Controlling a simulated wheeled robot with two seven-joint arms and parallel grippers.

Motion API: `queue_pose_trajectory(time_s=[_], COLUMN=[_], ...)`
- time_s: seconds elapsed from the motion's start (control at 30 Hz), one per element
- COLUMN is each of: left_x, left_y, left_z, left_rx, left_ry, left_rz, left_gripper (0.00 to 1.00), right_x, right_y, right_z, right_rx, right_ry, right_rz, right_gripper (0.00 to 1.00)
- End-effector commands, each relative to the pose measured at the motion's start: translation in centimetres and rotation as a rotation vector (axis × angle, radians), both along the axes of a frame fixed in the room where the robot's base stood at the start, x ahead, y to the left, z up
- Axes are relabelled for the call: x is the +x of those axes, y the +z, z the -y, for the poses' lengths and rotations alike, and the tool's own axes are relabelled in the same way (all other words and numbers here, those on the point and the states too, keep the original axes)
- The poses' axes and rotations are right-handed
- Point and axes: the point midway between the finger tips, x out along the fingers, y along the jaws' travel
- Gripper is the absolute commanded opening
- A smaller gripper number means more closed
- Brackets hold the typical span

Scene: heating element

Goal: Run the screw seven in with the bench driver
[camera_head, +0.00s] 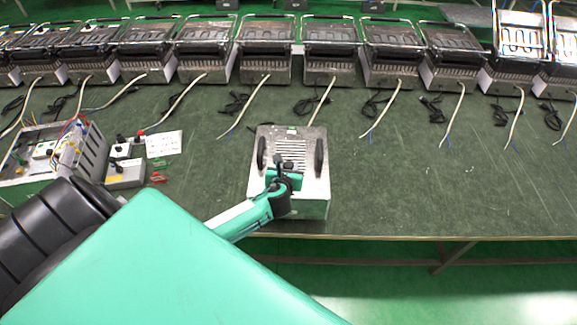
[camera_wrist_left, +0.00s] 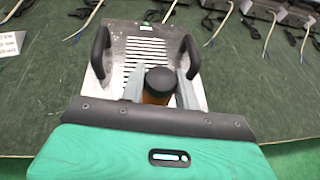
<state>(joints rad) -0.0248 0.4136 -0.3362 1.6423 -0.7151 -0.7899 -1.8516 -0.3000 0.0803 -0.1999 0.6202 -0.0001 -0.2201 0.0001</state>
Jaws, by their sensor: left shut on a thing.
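My left gripper (camera_head: 283,170) is over the near middle of a steel unit with two black handles and a slotted top (camera_head: 312,188). In the left wrist view, its two grey fingers (camera_wrist_left: 160,90) are shut on the bench driver (camera_wrist_left: 158,80), which has a round black cap and an orange body. The driver is seen nearly end-on, so its tip is hidden beneath it. The unit's slots (camera_wrist_left: 146,48) show just beyond the fingers. Screw seven cannot be made out in either view. My right gripper is not in view.
The unit stands near the front edge of the green bench (camera_head: 420,185). A row of press grills (camera_head: 331,55) with loose cables lines the back. An open control box (camera_head: 90,148) and a smaller grey box (camera_head: 125,175) are at left. The bench at right is clear.

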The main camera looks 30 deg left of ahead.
Motion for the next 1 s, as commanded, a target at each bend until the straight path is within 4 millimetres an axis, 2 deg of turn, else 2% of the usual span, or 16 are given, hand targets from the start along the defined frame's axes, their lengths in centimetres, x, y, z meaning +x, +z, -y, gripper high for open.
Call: queue_pose_trajectory(time_s=[0.27, 0.63, 1.0], left_x=[-0.1, 0.0, 0.0], left_y=[0.1, 2.9, 5.1], left_z=[0.0, 0.0, 0.0], left_rx=[0.000, 0.001, 0.000], left_ry=[0.000, 0.000, -0.001], left_rz=[-0.002, 0.001, 0.002], left_gripper=[0.00, 0.00, 0.00], right_x=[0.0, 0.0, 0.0], right_y=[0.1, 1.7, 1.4], right_z=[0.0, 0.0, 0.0], right_rx=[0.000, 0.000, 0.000], right_ry=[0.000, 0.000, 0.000], right_rz=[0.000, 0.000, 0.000], right_gripper=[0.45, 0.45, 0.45])
